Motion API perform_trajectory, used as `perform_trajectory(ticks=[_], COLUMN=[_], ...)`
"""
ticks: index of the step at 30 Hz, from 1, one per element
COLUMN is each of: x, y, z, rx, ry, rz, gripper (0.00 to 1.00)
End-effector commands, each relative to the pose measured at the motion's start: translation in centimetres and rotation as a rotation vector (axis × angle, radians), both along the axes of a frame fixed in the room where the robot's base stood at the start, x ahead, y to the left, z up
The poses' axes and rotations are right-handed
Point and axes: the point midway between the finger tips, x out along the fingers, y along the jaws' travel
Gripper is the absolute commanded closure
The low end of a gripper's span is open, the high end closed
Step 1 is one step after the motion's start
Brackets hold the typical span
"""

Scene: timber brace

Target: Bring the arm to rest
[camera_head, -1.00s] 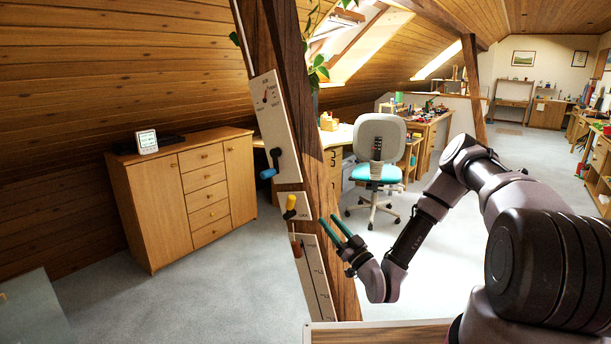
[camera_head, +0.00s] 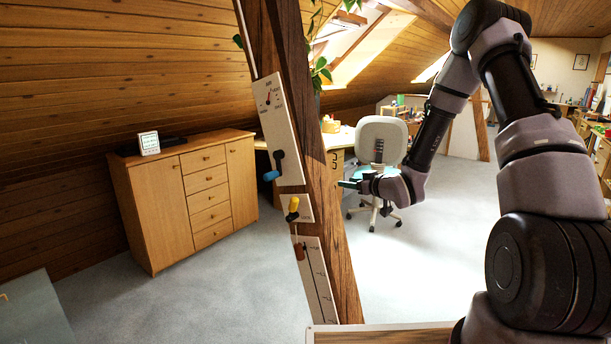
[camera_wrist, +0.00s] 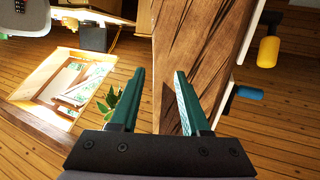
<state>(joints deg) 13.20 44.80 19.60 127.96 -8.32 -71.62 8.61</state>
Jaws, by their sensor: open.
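My gripper (camera_head: 349,184) is in the head view, just right of the slanted timber brace (camera_head: 320,150), in front of the office chair. In the wrist view its two green fingers (camera_wrist: 160,98) are apart with nothing between them. The timber brace (camera_wrist: 197,55) runs behind the fingers there. My arm is bent, with its elbow high at the upper right of the head view.
A wooden cabinet (camera_head: 185,200) with a small white display (camera_head: 148,143) on it stands at left. The office chair (camera_head: 381,145) stands beyond my gripper, near a desk. A wooden-topped surface (camera_head: 380,335) is at the bottom edge. The floor between cabinet and brace is clear.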

Motion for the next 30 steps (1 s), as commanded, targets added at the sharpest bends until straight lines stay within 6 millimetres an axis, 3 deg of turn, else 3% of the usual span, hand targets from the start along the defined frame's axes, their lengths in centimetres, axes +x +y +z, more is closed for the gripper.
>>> perform_trajectory(ticks=[1, 8, 14, 22, 30], x=[0.2, -1.3, -5.5, -14.9, -26.8], y=[-0.9, -5.4, -8.9, -12.0, -12.1], z=[2.0, 9.0, 15.2, 22.3, 26.5], rx=[-0.034, -0.14, -0.161, -0.078, 0.108], ry=[0.019, 0.169, 0.295, 0.471, 0.666], rz=[-0.027, -0.192, -0.353, -0.546, -0.647], gripper=[0.54, 0.54, 0.54, 0.54, 0.54])
